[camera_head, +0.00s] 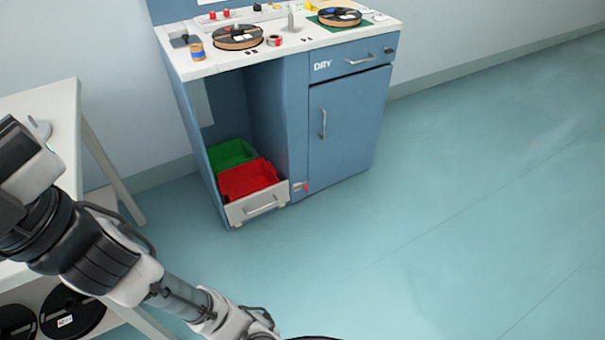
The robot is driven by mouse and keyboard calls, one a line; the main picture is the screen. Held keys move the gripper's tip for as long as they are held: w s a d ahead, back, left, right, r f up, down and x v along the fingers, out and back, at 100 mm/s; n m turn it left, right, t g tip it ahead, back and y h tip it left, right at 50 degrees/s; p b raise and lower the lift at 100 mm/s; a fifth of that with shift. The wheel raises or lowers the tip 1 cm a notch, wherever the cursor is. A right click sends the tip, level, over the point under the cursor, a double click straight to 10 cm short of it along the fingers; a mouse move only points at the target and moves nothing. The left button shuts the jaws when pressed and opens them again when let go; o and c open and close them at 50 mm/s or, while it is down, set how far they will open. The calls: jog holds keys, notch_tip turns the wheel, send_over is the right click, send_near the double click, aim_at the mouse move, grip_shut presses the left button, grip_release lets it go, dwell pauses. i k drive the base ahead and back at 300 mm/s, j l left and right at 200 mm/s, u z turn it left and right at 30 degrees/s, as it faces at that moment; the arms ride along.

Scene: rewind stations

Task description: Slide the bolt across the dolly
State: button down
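The dolly (258,207) is a low pale tray on small casters with a bar handle on its front. It stands inside the open bay at the left of the blue cabinet and carries a red bin and a green bin. The bolt (299,187) is a small metal piece with a red end, low on the cabinet post just right of the dolly's front. It does not appear to cross the dolly's front. My arm runs up to the left edge, far from the bolt. My gripper's fingers are out of the picture.
The blue cabinet (346,125) has a shut door and a shut drawer marked DRY. Spools and small items lie on its white top (225,58). A white table (62,112) stands at left, with black spools below. The floor before the cabinet is clear.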

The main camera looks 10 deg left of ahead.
aim_at(304, 184)
jog(key=i+z, duration=0.45)
jog(key=i, duration=1.5)
